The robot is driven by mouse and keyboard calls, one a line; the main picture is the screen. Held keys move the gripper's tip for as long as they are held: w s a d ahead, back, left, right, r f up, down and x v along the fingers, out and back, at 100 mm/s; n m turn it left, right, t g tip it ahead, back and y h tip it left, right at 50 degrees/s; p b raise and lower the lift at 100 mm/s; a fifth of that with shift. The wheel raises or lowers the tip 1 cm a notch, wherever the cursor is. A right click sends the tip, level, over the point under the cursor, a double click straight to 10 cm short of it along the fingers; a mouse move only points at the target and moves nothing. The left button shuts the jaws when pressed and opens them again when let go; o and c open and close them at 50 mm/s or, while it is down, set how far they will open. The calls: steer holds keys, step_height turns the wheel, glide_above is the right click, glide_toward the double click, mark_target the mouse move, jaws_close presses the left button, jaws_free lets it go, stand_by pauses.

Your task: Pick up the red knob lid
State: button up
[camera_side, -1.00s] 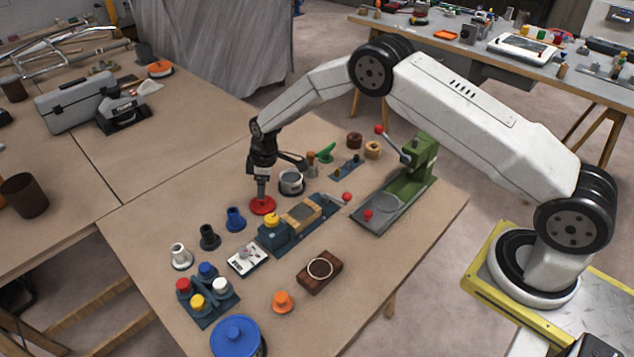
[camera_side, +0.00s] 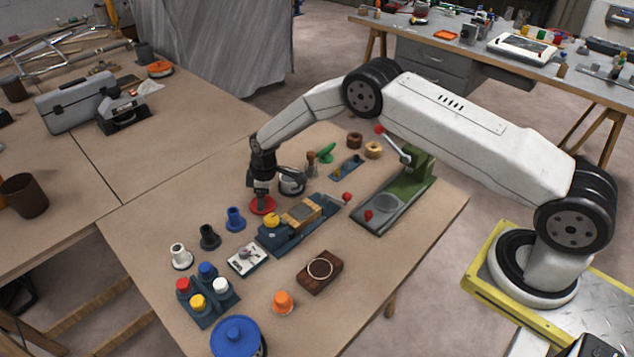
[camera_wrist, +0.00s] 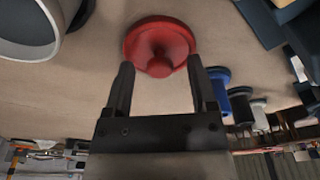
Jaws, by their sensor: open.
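The red knob lid (camera_side: 263,205) lies on the brown table, left of the blue-grey fixture. In the wrist view the lid (camera_wrist: 160,42) shows as a red disc with a round knob in its middle. My gripper (camera_side: 262,203) points down at the lid in the side view and partly hides it. Whether the fingers touch the lid cannot be told.
A grey pot (camera_side: 291,184) stands close behind the lid, to the right. The fixture (camera_side: 290,237) with a yellow knob is close on the right. Blue (camera_side: 235,219), black (camera_side: 210,238) and white (camera_side: 181,257) pegs stand to the left. A green press (camera_side: 410,185) stands farther right.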

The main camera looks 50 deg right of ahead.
jaws_close()
steer(key=shift+r, duration=0.2)
steer(key=shift+r, duration=1.45)
steer(key=s+d+r, duration=0.1)
steer(key=s+r, duration=0.8)
steer(key=s, duration=0.5)
steer(key=shift+d+r, duration=0.15)
steer(key=shift+r, duration=0.2)
steer(key=shift+w, duration=0.15)
